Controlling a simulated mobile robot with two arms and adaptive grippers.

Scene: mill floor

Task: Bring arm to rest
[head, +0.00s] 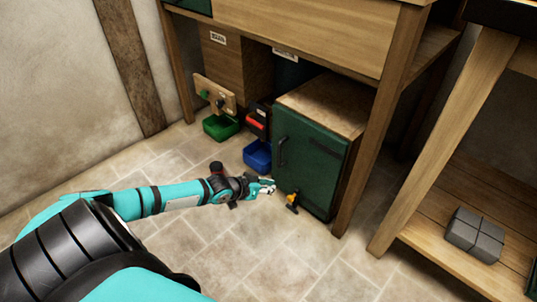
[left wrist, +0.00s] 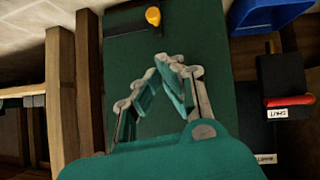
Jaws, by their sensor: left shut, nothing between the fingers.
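My left arm reaches in from the left in the head view. Its gripper (head: 268,187) is shut and empty, low in front of the dark green cabinet door (head: 308,160). In the left wrist view the gripper's fingertips (left wrist: 163,62) come together with nothing between them, and the green door (left wrist: 215,75) fills the space behind them. The door looks closed against its cabinet. A small yellow and black piece (head: 293,200) is at the foot of the door, just right of my gripper; its yellow knob (left wrist: 153,16) also shows in the left wrist view. My right gripper is not in view.
A blue bin (head: 257,157) and a green bin (head: 221,127) stand on the tiled floor left of the cabinet. A red-handled switch box (head: 257,120) is above the blue bin. A wooden table leg (head: 372,150) stands right of the cabinet. Grey blocks (head: 474,235) lie on a low shelf.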

